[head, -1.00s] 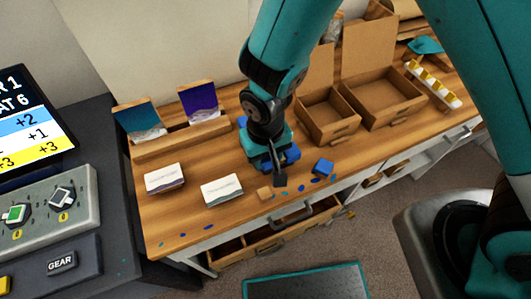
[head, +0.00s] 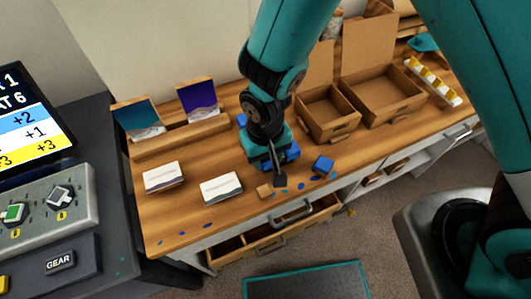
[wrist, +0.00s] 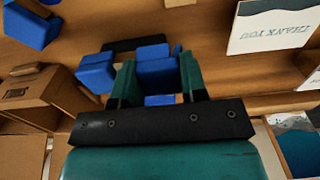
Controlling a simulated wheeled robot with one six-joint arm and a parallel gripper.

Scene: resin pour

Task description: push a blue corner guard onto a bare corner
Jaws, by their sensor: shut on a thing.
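My gripper (wrist: 157,66) is shut on a blue corner guard (wrist: 157,73), which sits between its two teal fingers in the wrist view. In the head view my gripper (head: 272,163) is low over the front part of the wooden worktop, and the arm hides much of the guard. Another blue guard (wrist: 97,72) is just left of the fingers in the wrist view, and one more (wrist: 32,25) lies farther to the upper left. In the head view a loose blue guard (head: 323,165) lies right of the gripper. I cannot make out the bare corner.
Two open cardboard boxes (head: 327,112) (head: 384,97) stand at the back right. White card stacks (head: 164,177) (head: 222,188) lie left of the gripper.

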